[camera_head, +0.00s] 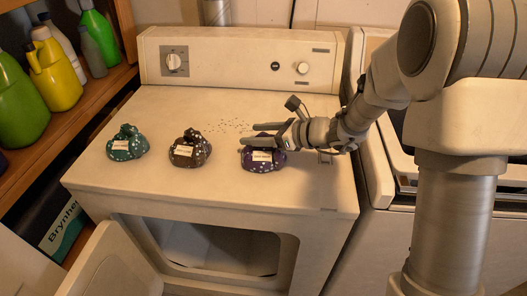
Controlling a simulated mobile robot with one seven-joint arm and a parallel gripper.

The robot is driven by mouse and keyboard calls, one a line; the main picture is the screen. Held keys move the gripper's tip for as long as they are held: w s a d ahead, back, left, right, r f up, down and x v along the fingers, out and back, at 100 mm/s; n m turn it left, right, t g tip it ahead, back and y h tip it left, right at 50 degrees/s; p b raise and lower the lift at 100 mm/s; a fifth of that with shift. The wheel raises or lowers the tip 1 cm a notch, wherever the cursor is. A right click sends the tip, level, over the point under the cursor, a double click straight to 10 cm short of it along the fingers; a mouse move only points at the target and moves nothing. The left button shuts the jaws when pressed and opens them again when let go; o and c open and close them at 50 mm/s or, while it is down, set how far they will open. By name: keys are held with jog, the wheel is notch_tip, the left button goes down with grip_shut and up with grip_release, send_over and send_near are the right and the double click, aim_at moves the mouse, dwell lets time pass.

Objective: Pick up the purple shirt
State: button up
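The purple shirt (264,163) is a bunched, speckled bundle with a white label. It lies on the dryer top (225,188), right of the middle. My gripper (250,135) reaches in from the right, with its fingers pointing left. The fingers are spread apart and overlap the upper part of the purple bundle in the picture. The gripper hides part of the bundle. I cannot tell whether the fingers touch it or are above it.
A brown speckled bundle (190,149) lies left of the purple one, and a teal bundle (127,143) farther left. The control panel (240,60) rises at the back. The dryer door (112,268) hangs open at the front. Bottles (52,70) stand on a left shelf.

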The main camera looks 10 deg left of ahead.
grip_shut()
dwell(0.3)
